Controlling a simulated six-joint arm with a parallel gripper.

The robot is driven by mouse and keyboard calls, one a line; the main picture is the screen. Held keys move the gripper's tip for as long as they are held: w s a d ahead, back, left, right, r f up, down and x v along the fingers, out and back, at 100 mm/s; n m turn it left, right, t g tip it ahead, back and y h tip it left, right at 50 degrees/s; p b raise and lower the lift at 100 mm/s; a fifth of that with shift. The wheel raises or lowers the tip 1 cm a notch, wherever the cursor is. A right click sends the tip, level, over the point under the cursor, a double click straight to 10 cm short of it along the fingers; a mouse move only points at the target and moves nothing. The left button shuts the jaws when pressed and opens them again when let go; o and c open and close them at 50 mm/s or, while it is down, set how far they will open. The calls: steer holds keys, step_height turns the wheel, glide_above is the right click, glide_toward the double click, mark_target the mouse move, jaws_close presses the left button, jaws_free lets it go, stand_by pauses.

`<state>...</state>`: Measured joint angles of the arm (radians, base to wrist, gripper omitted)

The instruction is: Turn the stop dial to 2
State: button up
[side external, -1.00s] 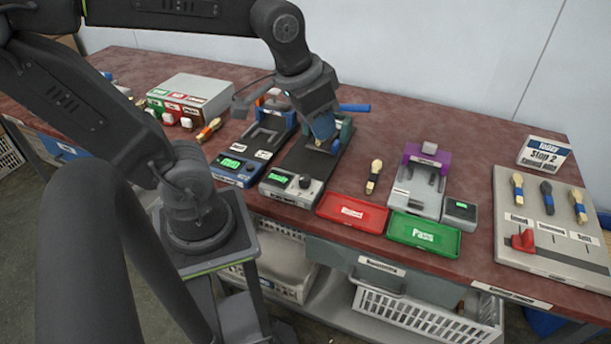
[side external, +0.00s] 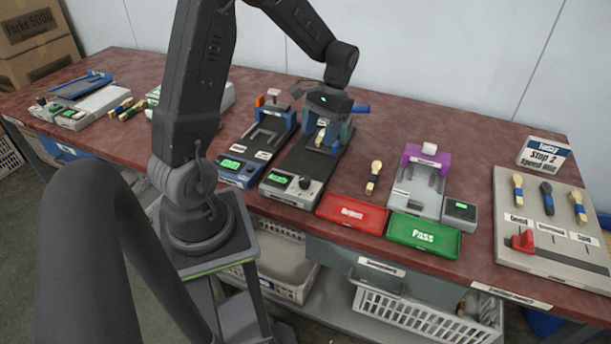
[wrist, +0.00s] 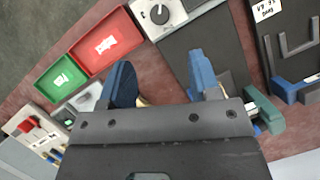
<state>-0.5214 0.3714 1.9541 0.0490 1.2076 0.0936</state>
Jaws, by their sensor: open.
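The stop dial (side external: 305,182) is a small dark knob on the grey front panel of the middle press (side external: 285,190), right of a lit green display. In the wrist view the dial (wrist: 158,13) is round with a pale pointer line, at the top; its setting is too small to read. My gripper (side external: 322,130) is above the rear of this press, away from the dial. Its blue fingers are apart in the wrist view (wrist: 163,75). A wooden spoon with a blue part (side external: 321,137) seems to be in the press, partly hidden by the gripper.
A sign (side external: 543,153) reads "Today, Stop 2" above a small line. A red Reject tray (side external: 352,213) and green Pass tray (side external: 424,235) lie right of the panel. A similar blue-fronted press (side external: 240,170) stands left.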

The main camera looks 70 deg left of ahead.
mark_target(304, 178)
steer(key=x, duration=1.2)
steer(key=shift+f, duration=0.15)
steer(key=shift+c, duration=0.2)
steer(key=c, duration=0.9)
steer(key=shift+o, duration=0.2)
steer(key=shift+n, duration=0.4)
steer(key=n+t+h, duration=0.1)
steer(key=n, duration=0.2)
steer(key=shift+s+n+t+h, duration=0.1)
steer(key=shift+n+t+h, duration=0.4)
steer(key=shift+n, duration=1.2)
